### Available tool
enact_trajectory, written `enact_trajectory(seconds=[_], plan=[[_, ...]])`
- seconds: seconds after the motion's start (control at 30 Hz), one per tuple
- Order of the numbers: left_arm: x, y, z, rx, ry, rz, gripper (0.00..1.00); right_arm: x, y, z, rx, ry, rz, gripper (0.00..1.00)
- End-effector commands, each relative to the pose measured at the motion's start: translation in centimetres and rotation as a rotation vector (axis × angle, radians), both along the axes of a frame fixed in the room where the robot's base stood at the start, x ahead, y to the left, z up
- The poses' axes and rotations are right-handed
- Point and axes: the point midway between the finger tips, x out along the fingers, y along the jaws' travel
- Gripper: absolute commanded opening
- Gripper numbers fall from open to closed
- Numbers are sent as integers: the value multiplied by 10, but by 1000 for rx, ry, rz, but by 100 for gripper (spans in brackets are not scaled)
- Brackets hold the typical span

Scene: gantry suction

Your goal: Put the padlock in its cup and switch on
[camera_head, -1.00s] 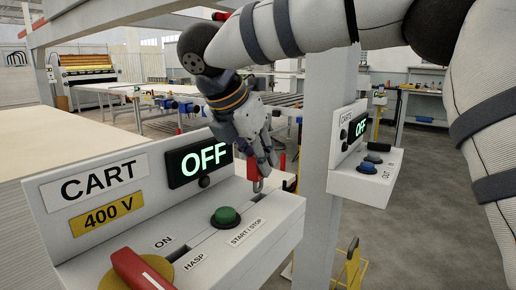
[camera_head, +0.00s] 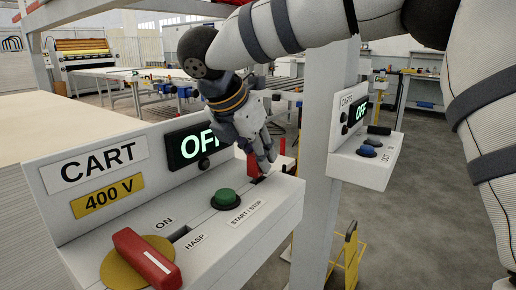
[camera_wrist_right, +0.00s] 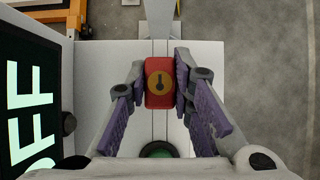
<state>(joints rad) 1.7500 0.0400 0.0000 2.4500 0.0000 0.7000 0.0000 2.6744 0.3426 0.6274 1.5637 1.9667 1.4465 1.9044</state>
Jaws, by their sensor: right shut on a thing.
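The red padlock (camera_head: 253,166) is between the fingers of my right gripper (camera_head: 264,166), over the right end of the white cart console (camera_head: 268,215). In the right wrist view the fingers press on both sides of the padlock (camera_wrist_right: 160,83), whose face has a yellow round keyhole mark. Its underside and any cup beneath it are hidden. A green START / STOP button (camera_head: 225,198) stands between switch and padlock. The display (camera_head: 195,147) reads OFF, partly covered. My left gripper is not in view.
A second console (camera_head: 366,158) with an OFF display and a blue knob is fixed to the grey post (camera_head: 318,190) on the right. A yellow stand (camera_head: 347,258) is on the floor. Roller tables (camera_head: 150,90) stand behind.

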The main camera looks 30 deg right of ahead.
Motion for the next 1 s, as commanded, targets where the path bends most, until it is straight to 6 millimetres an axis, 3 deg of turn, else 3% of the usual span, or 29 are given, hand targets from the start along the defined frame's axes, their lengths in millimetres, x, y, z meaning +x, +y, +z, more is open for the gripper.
enact_trajectory(seconds=[0.27, 0.3, 0.4, 0.77, 1.0], plan=[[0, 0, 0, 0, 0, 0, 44, 0, 0, -11, -1, 0, -1, 0], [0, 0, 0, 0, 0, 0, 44, 0, 0, -12, -1, 0, -1, 23], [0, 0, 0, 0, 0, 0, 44, 0, 0, -11, -1, -1, -1, 45], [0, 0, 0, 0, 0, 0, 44, -1, 3, -5, 0, -3, -1, 45], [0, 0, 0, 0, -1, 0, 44, -13, 34, 46, -1, -6, 1, 45]])
